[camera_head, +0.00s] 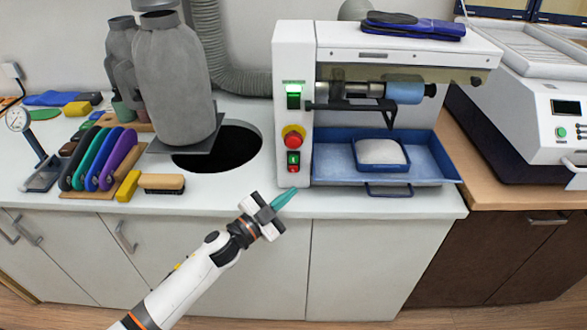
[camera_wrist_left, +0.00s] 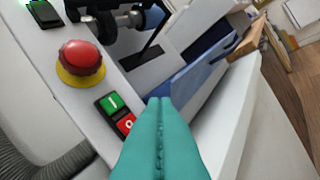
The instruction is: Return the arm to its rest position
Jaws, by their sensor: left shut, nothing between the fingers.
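My left gripper (camera_head: 283,198) reaches in from the lower left in the head view, in front of the counter's front edge. Its teal fingers are shut with nothing between them. They point up and right, toward the base of the white grinding machine (camera_head: 293,95). In the left wrist view the closed teal fingers (camera_wrist_left: 160,125) fill the lower middle, just below the green and red buttons (camera_wrist_left: 116,116). I cannot tell whether the fingers touch the machine. My right gripper is not in view.
The machine carries a red stop knob (camera_head: 293,137) and a blue tray (camera_head: 435,160) holding a smaller tray of white material. A brush (camera_head: 162,183), a rack of colored pieces and a dial gauge (camera_head: 17,119) stand at left.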

